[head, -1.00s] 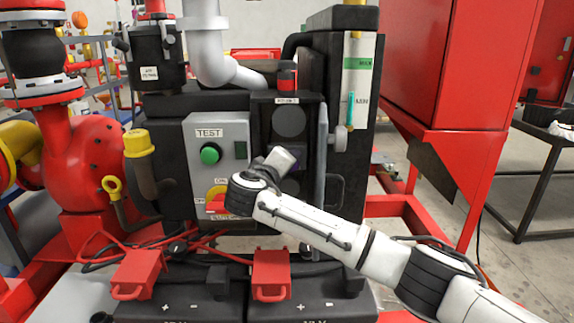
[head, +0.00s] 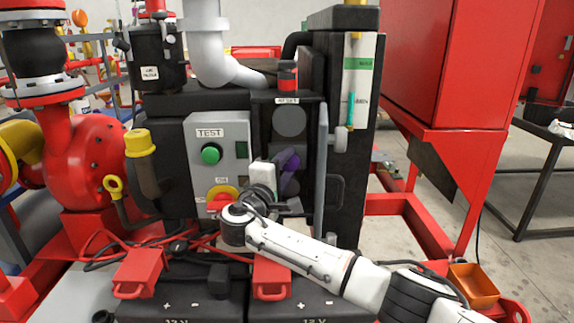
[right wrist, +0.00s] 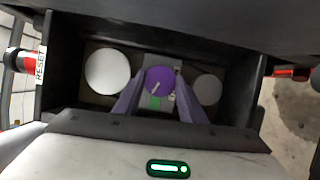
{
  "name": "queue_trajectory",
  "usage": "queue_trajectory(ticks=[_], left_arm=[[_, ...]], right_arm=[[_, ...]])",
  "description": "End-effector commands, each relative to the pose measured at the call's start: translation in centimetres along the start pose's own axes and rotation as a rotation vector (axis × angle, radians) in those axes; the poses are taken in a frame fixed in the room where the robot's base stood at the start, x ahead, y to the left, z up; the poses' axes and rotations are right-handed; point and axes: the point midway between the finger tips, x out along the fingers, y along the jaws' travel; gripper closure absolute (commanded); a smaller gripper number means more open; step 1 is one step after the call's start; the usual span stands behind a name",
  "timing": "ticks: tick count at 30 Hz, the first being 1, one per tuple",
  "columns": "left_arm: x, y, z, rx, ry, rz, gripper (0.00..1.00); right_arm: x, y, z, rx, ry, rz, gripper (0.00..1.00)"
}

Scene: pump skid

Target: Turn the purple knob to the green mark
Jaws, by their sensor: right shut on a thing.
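The purple knob (right wrist: 160,78) sits at the back of a dark box, between two round pale discs, in the right wrist view. A short white line on it slants down and left, its lower end close above the green mark (right wrist: 154,102). My right gripper (right wrist: 159,84) is shut on the knob, one finger on each side. The green mark is hidden there. My left gripper is not in view.
A grey TEST panel (head: 209,132) with a green button and a red-yellow switch stands left of the box. An upright grey door or plate (head: 321,170) borders the box on the right. Black batteries with red terminal covers (head: 271,275) lie below.

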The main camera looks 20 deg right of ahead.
Motion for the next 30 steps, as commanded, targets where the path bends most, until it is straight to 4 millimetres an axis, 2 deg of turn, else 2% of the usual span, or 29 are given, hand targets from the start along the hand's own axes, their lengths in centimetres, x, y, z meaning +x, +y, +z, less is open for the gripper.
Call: queue_trajectory(ticks=[6, 15, 30], left_arm=[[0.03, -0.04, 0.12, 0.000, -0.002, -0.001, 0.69], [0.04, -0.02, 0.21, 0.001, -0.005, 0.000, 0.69], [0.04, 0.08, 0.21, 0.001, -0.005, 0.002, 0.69]], right_arm=[[0.00, -0.34, 0.07, -0.171, -0.002, 0.067, 0.85], [0.02, -0.42, 0.10, -0.328, -0.001, 0.134, 0.85], [0.03, -0.47, 0.09, -0.394, 0.001, 0.161, 0.85]])
